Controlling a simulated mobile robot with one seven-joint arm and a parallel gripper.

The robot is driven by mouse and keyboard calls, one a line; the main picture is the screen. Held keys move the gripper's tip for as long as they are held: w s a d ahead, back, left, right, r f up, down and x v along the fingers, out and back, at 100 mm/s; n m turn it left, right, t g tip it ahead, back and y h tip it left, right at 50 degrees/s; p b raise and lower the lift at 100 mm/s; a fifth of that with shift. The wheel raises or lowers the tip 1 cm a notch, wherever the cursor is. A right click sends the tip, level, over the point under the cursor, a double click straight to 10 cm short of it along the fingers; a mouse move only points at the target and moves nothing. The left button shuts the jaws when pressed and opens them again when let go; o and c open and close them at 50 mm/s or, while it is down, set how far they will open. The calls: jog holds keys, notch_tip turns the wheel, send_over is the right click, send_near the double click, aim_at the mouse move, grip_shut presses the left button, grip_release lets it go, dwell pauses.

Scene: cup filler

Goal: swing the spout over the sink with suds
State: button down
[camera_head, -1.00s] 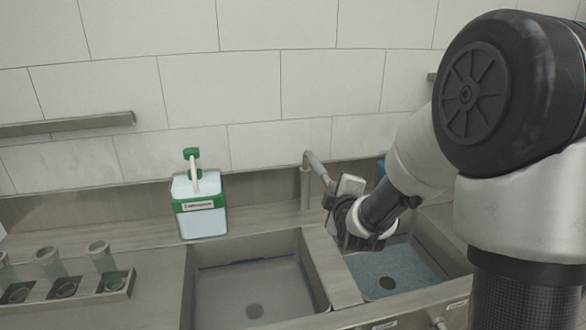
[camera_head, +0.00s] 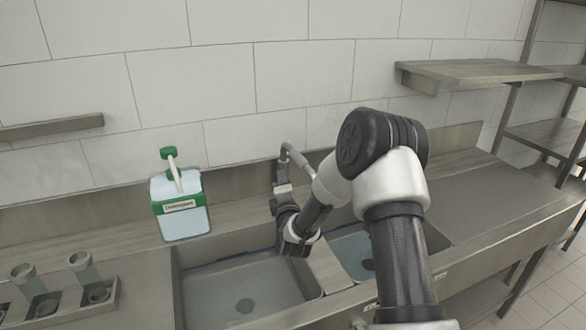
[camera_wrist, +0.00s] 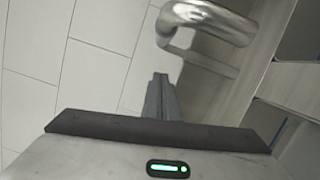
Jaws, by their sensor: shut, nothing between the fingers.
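The metal spout (camera_head: 298,157) rises at the back between the two basins, bends, and points right and forward towards the right sink (camera_head: 352,252). That sink holds bluish, speckled water that looks like suds, and my arm partly covers it. The left sink (camera_head: 215,290) holds plain greyish water. My gripper (camera_head: 281,166) is shut and empty, at the left of the spout near its upright pipe. In the wrist view my shut fingers (camera_wrist: 161,82) point towards the shiny bend of the spout (camera_wrist: 215,20), with a small gap showing. Contact cannot be told from the head view.
A green-and-white soap dispenser (camera_head: 180,205) stands left of the spout on the back ledge. The tiled wall is close behind. The counter to the right (camera_head: 490,195) is clear.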

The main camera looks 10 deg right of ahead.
jog(key=shift+w+d+r+p, duration=0.25)
jog(key=shift+w+d+p, duration=0.1)
jog(key=shift+w+d, duration=0.55)
jog(key=shift+w+d+r+p, duration=0.25)
jog(key=shift+w+d, duration=0.4)
jog(key=shift+d, duration=0.4)
jog(key=shift+f, duration=0.1)
